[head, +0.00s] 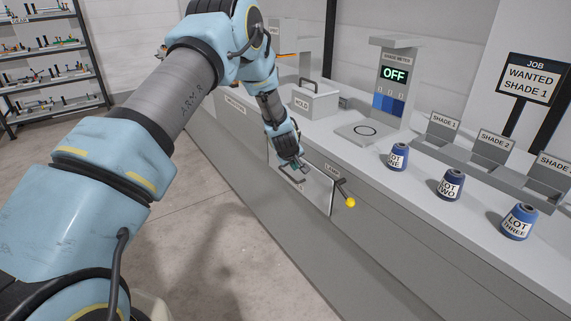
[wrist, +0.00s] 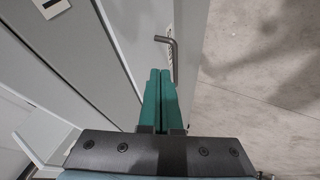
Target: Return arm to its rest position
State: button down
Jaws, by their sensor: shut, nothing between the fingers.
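My arm reaches across the head view from the lower left, and my gripper (head: 299,166) is low at the front of the grey counter. It is beside the small front panel (head: 315,190) with its bar handle (head: 290,177). In the wrist view, the two green fingers of my gripper (wrist: 157,76) are together with nothing between them. A dark bent bar (wrist: 174,50) sits just beyond and right of the fingertips. I cannot tell whether they touch.
The floor (head: 205,220) is clear.

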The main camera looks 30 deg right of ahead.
jog(key=s+a+r+g+y, duration=0.1)
jog(key=a+r, duration=0.4)
jog(key=a, duration=0.4)
jog(key=s+a+r+m+y, duration=0.1)
jog(key=a+r, duration=0.4)
jog(key=a, duration=0.5)
jog(key=s+a+r+g+y, duration=0.1)
jog(key=a+r, duration=0.4)
jog(key=a, duration=0.4)
jog(key=s+a+r+g+y, duration=0.1)
jog(key=s+a+r, duration=0.1)
jog(key=s+a, duration=0.6)
jog(key=s+a+r+y, duration=0.1)
jog(key=s+a+r, duration=0.2)
jog(key=s+a, duration=0.6)
jog(key=a, duration=0.3)
jog(key=shift+s+a+r+g, duration=0.15)
jog(key=shift+s+a+g, duration=0.15)
jog(key=shift+g, duration=0.1)
jog(key=shift+w+d, duration=0.15)
